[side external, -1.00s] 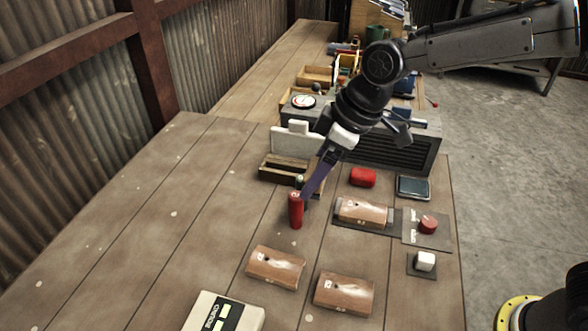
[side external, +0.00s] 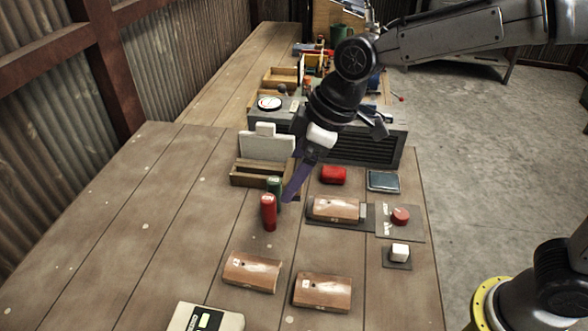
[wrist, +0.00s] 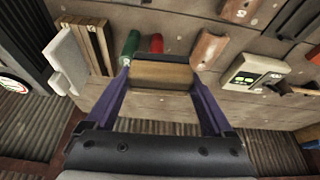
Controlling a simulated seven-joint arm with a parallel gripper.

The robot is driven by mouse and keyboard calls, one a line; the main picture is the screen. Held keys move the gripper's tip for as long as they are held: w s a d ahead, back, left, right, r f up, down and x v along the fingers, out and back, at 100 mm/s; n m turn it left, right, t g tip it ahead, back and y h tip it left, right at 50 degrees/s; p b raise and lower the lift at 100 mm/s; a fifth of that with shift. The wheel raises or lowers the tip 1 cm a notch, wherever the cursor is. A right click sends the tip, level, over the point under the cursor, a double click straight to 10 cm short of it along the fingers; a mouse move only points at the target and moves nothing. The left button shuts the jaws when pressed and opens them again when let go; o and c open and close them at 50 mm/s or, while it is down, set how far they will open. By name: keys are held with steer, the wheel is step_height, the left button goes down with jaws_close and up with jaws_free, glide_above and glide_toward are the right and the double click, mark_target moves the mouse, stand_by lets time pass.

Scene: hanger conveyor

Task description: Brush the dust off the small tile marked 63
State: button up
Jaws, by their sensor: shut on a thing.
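Three curved brown tiles show in the side view: one on a dark plate (side external: 335,208), one at the front left (side external: 252,272) and one at the front right (side external: 322,292). Each has a small pale label, too small to read, so I cannot tell which is 63. Pale patches show on their tops. My gripper (side external: 290,195) is above the table beside the green and red cylinders, left of the plate's tile. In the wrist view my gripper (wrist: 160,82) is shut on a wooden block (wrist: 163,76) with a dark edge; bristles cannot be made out.
A red cylinder (side external: 268,214) and a green cylinder (side external: 274,187) stand close by. A slotted wooden rack (side external: 262,174) and white panel (side external: 267,146) are behind. The left table is clear.

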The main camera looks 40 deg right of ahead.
steer(key=s+d+f+n, duration=0.1)
steer(key=s+d+f, duration=0.1)
steer(key=s+d, duration=0.15)
steer(key=m, duration=0.2)
glide_above(352, 205)
steer(key=s, duration=0.1)
steer(key=shift+d+f, duration=0.25)
steer(key=shift+f, duration=1.45)
steer(key=shift+d+f, duration=0.2)
steer(key=shift+f, duration=1.45)
steer(key=shift+w+a+f, duration=0.4)
steer(key=shift+f, duration=0.2)
steer(key=shift+c, duration=0.6)
steer(key=shift+w+a, duration=2.05)
steer(key=shift+a, duration=0.1)
steer(key=shift+s+d, duration=2.5)
steer(key=shift+d, duration=0.05)
step_height(352, 205, up, 8)
steer(key=shift+r, duration=0.15)
